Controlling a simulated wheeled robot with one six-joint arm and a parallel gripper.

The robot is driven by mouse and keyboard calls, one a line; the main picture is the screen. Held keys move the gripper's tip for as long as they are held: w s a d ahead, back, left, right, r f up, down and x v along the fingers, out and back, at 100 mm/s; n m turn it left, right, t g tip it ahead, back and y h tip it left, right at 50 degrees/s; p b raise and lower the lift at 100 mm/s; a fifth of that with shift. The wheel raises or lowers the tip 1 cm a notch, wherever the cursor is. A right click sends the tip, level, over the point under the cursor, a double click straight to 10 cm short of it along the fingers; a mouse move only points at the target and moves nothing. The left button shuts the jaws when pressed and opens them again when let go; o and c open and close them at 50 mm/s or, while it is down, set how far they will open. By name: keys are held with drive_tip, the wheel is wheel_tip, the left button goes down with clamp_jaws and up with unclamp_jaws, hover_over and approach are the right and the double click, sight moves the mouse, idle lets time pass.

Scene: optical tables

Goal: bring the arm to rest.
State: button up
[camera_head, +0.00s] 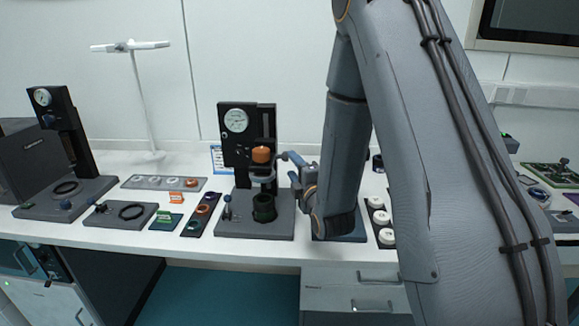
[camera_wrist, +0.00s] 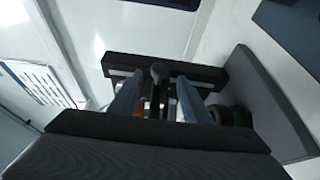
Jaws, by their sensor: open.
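My arm comes down from the top right in the head view. My gripper (camera_head: 284,168) is at the front right of a black upright stand (camera_head: 236,126) with a round dial, close to an orange knob or cap (camera_head: 261,154) on it. In the wrist view my gripper (camera_wrist: 158,105) shows two blue-grey fingers spread apart. The stand (camera_wrist: 205,75) lies beyond them, with a dark rounded part (camera_wrist: 158,72) in line with the gap. I cannot tell whether the fingers touch anything. I see nothing clearly held.
A dark ring-shaped holder (camera_head: 264,207) stands on the stand's base below my gripper. White round pieces (camera_head: 381,217) sit in a tray right of my forearm. A second dial stand (camera_head: 60,125), a white lamp-like post (camera_head: 140,95) and several small trays are further left.

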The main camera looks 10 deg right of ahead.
drive_tip(key=shift+s, duration=0.25)
drive_tip(key=s+f+m+g+h, duration=0.2)
drive_tip(key=s+f+m+g, duration=0.5)
drive_tip(key=s+m+g, duration=0.3)
drive_tip(key=s+m+g+b, duration=0.1)
drive_tip(key=s+m+g, duration=0.5)
drive_tip(key=s, duration=1.3)
drive_tip(key=m, duration=0.3)
drive_tip(key=shift+a+g, duration=0.3)
drive_tip(key=shift+a, duration=0.1)
